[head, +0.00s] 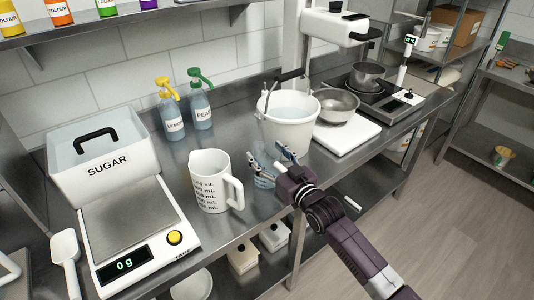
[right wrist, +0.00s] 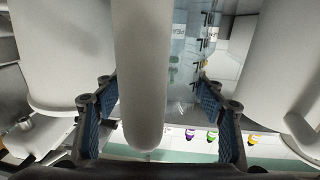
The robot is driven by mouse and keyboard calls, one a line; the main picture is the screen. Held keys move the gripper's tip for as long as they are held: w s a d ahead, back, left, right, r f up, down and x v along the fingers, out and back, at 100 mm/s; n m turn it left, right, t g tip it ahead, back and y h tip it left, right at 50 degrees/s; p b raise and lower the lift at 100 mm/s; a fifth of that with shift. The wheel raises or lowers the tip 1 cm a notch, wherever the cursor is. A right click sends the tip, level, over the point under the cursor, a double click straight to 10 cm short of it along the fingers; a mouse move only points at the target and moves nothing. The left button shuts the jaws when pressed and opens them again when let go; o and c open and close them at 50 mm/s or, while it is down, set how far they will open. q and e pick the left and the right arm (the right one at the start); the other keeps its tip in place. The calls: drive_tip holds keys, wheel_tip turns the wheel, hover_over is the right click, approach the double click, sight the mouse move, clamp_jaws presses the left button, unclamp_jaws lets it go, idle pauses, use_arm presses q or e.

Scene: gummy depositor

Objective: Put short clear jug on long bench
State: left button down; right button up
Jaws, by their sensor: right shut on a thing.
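The short clear jug (right wrist: 190,60) is see-through with dark markings, and its pale handle (right wrist: 143,75) faces the right wrist camera. My right gripper (right wrist: 160,115) is shut on the jug, with a blue-padded finger on each side. In the head view my right gripper (head: 270,172) is over the front part of the long steel bench (head: 262,215), between the white measuring jug and the white bucket. The clear jug is mostly lost behind the fingers there, and I cannot tell whether it touches the bench. My left gripper is not in view.
The white measuring jug (head: 208,182) stands close on the left, the bucket (head: 289,120) of liquid close behind. A scale (head: 130,228), sugar bin (head: 100,155), two pump bottles (head: 186,108), a steel bowl (head: 337,104) and a hot plate with a pot (head: 368,76) also occupy the bench.

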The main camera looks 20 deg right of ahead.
drive_tip(key=shift+f, duration=0.1)
drive_tip(key=o, duration=1.7)
drive_tip(key=shift+r, duration=0.2)
drive_tip(key=shift+b+v, duration=1)
drive_tip(key=shift+v, duration=5.05)
drive_tip(key=shift+f, duration=0.15)
